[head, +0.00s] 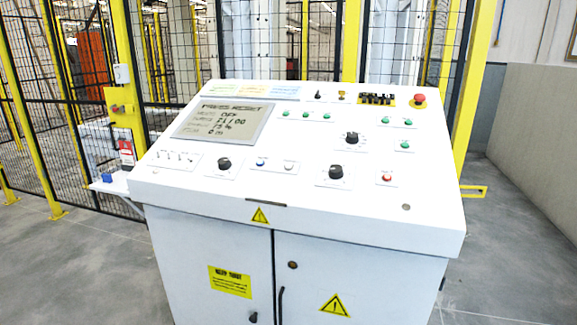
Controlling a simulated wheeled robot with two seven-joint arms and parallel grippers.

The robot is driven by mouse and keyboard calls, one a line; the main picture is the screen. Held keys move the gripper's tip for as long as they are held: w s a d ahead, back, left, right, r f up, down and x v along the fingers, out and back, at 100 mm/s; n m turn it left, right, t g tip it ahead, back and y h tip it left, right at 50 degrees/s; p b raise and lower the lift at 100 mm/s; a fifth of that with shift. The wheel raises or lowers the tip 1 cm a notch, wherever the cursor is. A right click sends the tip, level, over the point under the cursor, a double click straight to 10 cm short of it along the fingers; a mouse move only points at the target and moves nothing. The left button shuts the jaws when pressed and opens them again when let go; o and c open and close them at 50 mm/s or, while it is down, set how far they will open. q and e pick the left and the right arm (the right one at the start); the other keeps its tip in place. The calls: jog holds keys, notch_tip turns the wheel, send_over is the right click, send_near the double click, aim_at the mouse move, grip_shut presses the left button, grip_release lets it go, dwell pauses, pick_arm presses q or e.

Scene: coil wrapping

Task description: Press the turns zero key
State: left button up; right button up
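A white sloped control desk (305,197) stands in front of me. Its grey display (221,119) at the upper left shows several lines of dark text, one reading like "OFF". Below the display are a blue button (260,162) and a white button (289,166). Several small switches (178,156) sit at the left. Green buttons (284,114) sit along the top and at the right, and a red button (387,177) at the lower right. The key labels are too small to read, so I cannot tell which is the turns zero key. Neither gripper is in view.
Black knobs (352,138) and a red emergency stop (419,99) stand up from the panel. Yellow-framed mesh fencing (165,50) is behind the desk. A grey low wall (535,135) stands at the right. The floor (85,275) is clear on both sides.

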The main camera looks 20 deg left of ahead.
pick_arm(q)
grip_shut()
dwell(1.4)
